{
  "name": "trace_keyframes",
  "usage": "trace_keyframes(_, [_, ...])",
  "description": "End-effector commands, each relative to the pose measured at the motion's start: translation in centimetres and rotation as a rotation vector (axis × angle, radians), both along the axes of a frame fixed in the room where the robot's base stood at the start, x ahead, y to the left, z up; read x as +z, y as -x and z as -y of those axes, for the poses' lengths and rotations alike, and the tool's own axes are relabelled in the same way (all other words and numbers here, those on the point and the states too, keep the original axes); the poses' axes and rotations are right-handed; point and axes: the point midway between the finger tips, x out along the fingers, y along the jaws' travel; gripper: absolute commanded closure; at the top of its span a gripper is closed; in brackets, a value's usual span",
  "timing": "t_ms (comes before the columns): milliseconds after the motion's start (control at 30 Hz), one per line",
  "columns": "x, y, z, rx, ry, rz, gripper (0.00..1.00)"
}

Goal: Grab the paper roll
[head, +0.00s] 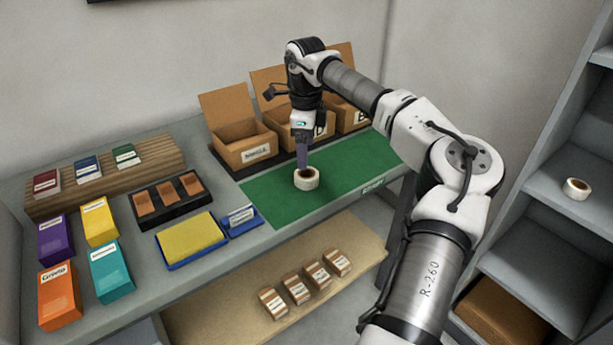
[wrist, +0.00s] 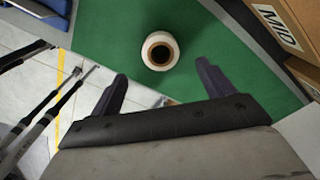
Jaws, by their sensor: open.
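A white paper roll (head: 306,179) with a brown core stands on the green mat (head: 270,205) on the table. In the wrist view the roll (wrist: 160,39) shows from above, core upward, beyond the fingertips and roughly midway between them. My gripper (head: 303,166) points down over the mat, right at or just above the roll in the head view. In the wrist view my gripper (wrist: 162,77) has its two dark fingers spread apart with nothing between them. I cannot tell the exact height gap. A second white roll (head: 576,188) lies on a grey shelf at the right.
Open cardboard boxes (head: 246,157) stand behind the mat; one labelled box (wrist: 282,25) is close on the right in the wrist view. A yellow pad in a blue tray (head: 170,265), a black tray (head: 188,212) and coloured boxes (head: 56,237) are on the left. Most of the mat is clear.

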Motion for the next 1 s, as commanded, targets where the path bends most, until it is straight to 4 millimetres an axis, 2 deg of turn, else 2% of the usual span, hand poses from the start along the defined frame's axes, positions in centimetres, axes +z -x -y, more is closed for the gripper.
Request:
trace_keyframes(100, [-1.2,0.0,-0.1,0.001,-0.002,-0.001,0.19])
trace_keyframes(367, [-2.9,0.0,-0.2,0.002,-0.003,-0.002,0.19])
trace_keyframes(600, [-6.3,0.0,-0.4,0.002,-0.003,-0.001,0.19])
trace_keyframes(833, [-6.9,0.0,-0.4,0.002,-0.003,0.001,0.19])
trace_keyframes(867, [-6.9,0.0,-0.4,0.002,-0.003,0.001,0.21])
trace_keyframes(1000, [-6.9,0.0,-0.4,0.002,-0.003,0.001,0.39])
